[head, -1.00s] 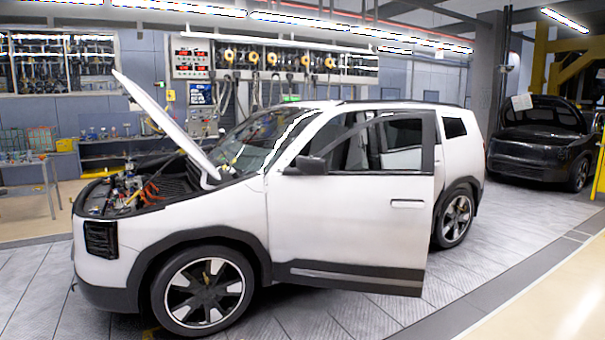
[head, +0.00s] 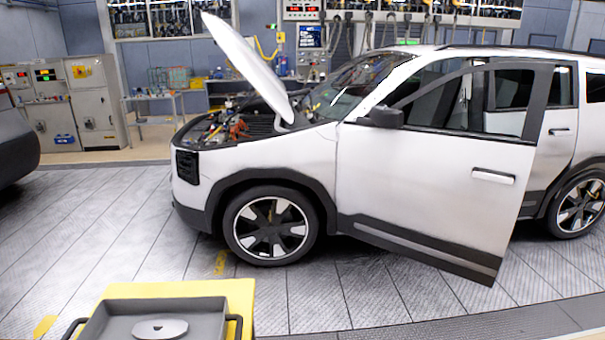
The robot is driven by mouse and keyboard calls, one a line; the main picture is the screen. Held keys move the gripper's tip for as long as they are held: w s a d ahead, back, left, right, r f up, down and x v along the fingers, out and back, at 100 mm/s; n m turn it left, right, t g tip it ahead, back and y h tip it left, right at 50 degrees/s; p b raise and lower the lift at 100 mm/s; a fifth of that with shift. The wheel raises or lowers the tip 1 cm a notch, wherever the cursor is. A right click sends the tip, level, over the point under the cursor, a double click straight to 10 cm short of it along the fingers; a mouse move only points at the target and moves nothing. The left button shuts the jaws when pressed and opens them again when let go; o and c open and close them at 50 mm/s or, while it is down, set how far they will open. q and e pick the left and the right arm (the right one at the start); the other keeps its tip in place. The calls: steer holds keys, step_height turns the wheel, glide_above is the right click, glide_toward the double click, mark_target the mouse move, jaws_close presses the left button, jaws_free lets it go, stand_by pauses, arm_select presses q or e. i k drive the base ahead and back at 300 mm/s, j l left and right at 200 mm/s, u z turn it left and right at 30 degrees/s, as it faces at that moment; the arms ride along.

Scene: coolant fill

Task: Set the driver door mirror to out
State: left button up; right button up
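A white car (head: 285,163) stands side-on in the head view with its hood (head: 247,62) raised. Its near front door (head: 430,185) is swung open toward me. The dark door mirror (head: 383,117) sits at the front upper corner of that door, below the window frame. The mirror appears to stick out from the door, but its exact fold angle is hard to tell from here. Neither of my grippers is in view.
A yellow cart with a dark tray (head: 160,318) stands at the bottom left, close to me. Grey tiled floor (head: 330,290) is clear between it and the car. Control cabinets (head: 75,105) stand at the back left. Part of a dark vehicle (head: 15,150) shows at the left edge.

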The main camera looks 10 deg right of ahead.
mark_target(384, 117)
steer(key=i+l, duration=0.15)
steer(key=l, duration=0.25)
steer(key=i+l+u, duration=0.1)
steer(key=l, duration=0.3)
steer(key=i+l, duration=0.15)
steer(key=l, duration=0.25)
steer(key=i+l, duration=0.15)
steer(key=l, duration=0.25)
steer(key=u, duration=0.05)
